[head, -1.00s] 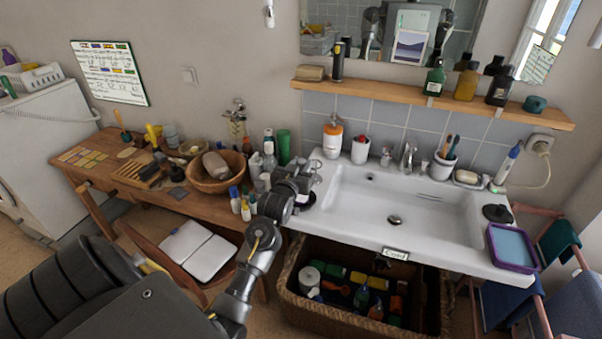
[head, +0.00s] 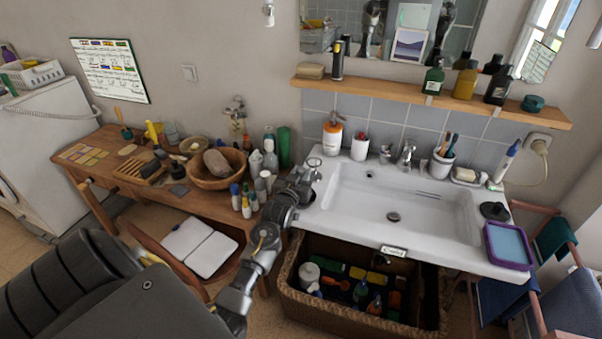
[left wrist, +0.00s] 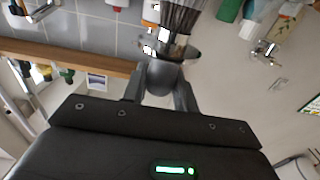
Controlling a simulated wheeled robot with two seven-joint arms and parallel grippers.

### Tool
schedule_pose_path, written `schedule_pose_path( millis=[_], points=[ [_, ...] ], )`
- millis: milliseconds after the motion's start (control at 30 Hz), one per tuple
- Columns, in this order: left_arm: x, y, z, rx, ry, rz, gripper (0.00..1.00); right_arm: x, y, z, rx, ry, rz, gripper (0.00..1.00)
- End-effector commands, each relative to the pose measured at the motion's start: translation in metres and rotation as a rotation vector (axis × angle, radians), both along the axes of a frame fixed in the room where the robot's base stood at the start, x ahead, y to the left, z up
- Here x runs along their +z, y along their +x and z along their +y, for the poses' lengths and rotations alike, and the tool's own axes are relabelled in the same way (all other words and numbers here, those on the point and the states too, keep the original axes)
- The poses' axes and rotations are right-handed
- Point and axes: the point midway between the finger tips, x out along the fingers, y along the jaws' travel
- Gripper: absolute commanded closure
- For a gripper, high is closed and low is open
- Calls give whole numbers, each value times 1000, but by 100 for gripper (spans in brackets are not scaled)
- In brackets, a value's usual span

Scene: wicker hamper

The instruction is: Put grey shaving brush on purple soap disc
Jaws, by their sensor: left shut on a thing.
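My left gripper (head: 308,176) is over the left end of the washbasin's rim in the head view. In the left wrist view it is shut on the grey shaving brush (left wrist: 163,76), gripping the rounded grey handle. A shiny metal collar and dark bristles (left wrist: 184,14) stick out beyond the fingertips, toward the top of that picture. In the head view the brush is small and hard to tell from the gripper. I cannot make out the purple soap disc for certain; a dark round edge shows beneath the gripper. My right gripper is not in view.
The white washbasin (head: 450,225) has a black plug (head: 495,211) and a purple-rimmed tray (head: 489,247) at its right. Bottles (head: 246,205) and a wooden bowl (head: 235,183) crowd the wooden table to the left. A wicker hamper (head: 350,318) stands below. The basin is clear.

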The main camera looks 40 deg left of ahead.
Motion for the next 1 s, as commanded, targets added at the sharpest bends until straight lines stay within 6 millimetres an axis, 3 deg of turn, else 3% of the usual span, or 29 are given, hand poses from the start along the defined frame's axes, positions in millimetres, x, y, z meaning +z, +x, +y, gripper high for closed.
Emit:
schedule_pose_path(
  millis=[33,67,233,567,767,1000],
  points=[
    [-3,0,0,0,0,0,95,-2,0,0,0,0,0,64],
    [-3,0,0,0,0,1,70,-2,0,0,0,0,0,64],
    [-2,0,0,0,0,1,49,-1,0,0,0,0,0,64],
    [3,0,0,0,0,0,49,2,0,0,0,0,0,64],
    [-2,-29,-11,-1,-1,2,49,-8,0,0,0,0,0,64],
    [-2,-78,-28,-1,-1,2,49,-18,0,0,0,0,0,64]
  ],
)
